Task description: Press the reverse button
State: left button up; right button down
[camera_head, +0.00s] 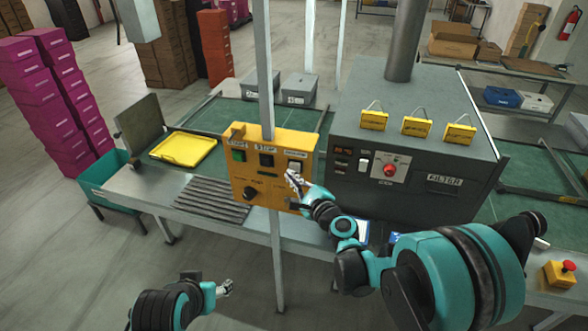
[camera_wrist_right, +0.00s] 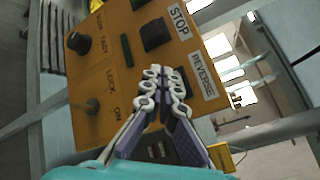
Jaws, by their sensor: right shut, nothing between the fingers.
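The yellow control box (camera_head: 240,172) is fixed to a grey post and carries labelled controls. The pale reverse button (camera_head: 295,166) is at its upper right, under a white label.
The black stop button (camera_head: 266,160) and green start button (camera_head: 238,156) are left of reverse. A dark knob (camera_head: 249,193) and a lock switch (camera_wrist_right: 90,106) sit lower on the box. A grey heater (camera_head: 400,175) stands close at right; a yellow tray (camera_head: 183,149) lies left.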

jog(key=shift+w, duration=0.15)
jog(key=shift+w+d, duration=0.1)
jog(key=shift+w, duration=0.15)
